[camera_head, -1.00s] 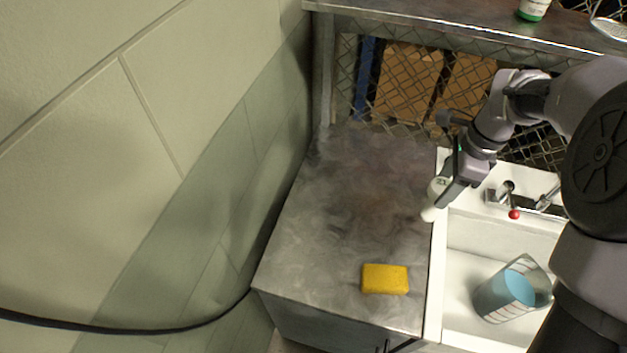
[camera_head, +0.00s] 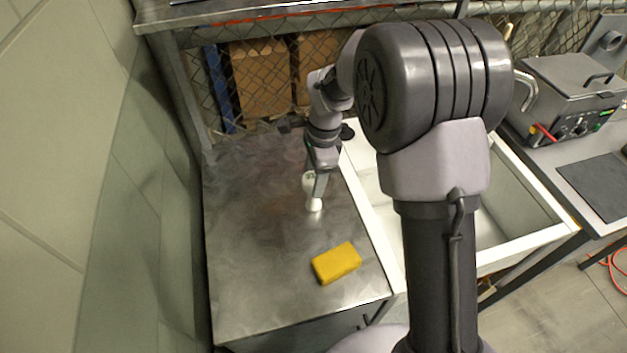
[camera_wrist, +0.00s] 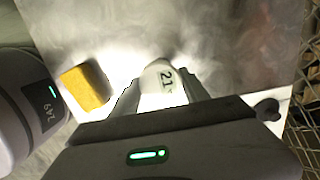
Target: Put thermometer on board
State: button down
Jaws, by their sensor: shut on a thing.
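My gripper (camera_head: 318,184) is shut on the white thermometer (camera_head: 313,203), which has a rounded end pointing down toward the metal counter. In the wrist view the thermometer (camera_wrist: 163,80) sits between the two fingers (camera_wrist: 163,92) and shows dark digits on its face. The thermometer is over the steel counter (camera_head: 260,220); I cannot tell whether its lower end touches the surface. I cannot make out which thing is the board; a dark flat mat (camera_head: 600,185) lies on the bench at the right.
A yellow sponge (camera_head: 337,263) lies on the counter near its front edge. A white sink (camera_head: 525,215) is right of the counter, partly hidden by my arm. A grey lidded bath device (camera_head: 570,85) stands at the far right. A mesh fence and shelf close the back.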

jog(key=shift+r, duration=0.1)
jog(key=c, duration=0.6)
grip_release()
jog(key=shift+o, duration=0.2)
